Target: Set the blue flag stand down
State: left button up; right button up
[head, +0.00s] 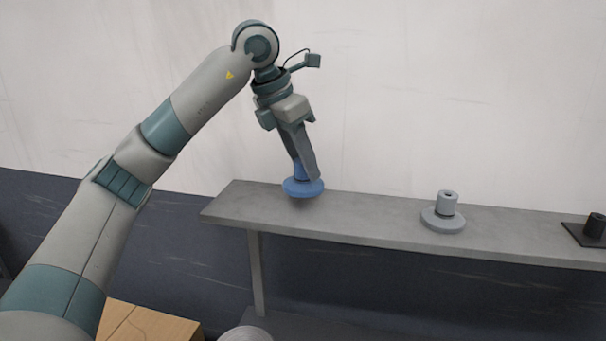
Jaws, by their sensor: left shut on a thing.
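The blue flag stand (302,188) has a round base and a short upright post. My left gripper (302,170) points down and is shut on the post, which its fingers partly hide. The stand is over the left part of the grey shelf (350,216). A shadow shows just under its base, and I cannot tell whether the base touches the shelf. My right gripper is not in view.
A grey flag stand (443,218) stands on the shelf to the right. A black stand with a square base (588,232) is at the right edge. The shelf between the blue and grey stands is clear. A wooden box (150,325) is low at the left.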

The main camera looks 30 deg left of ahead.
aim_at(303, 180)
pick_arm(q)
jog(key=shift+f, duration=0.15)
jog(key=shift+a+f+p, duration=0.1)
jog(key=shift+f+p, duration=0.8)
jog(key=shift+f, duration=1)
jog(key=shift+f, duration=0.2)
jog(key=o, duration=1.1)
jog(key=shift+r, duration=0.1)
jog(key=shift+o, duration=0.2)
jog(key=shift+r, duration=0.15)
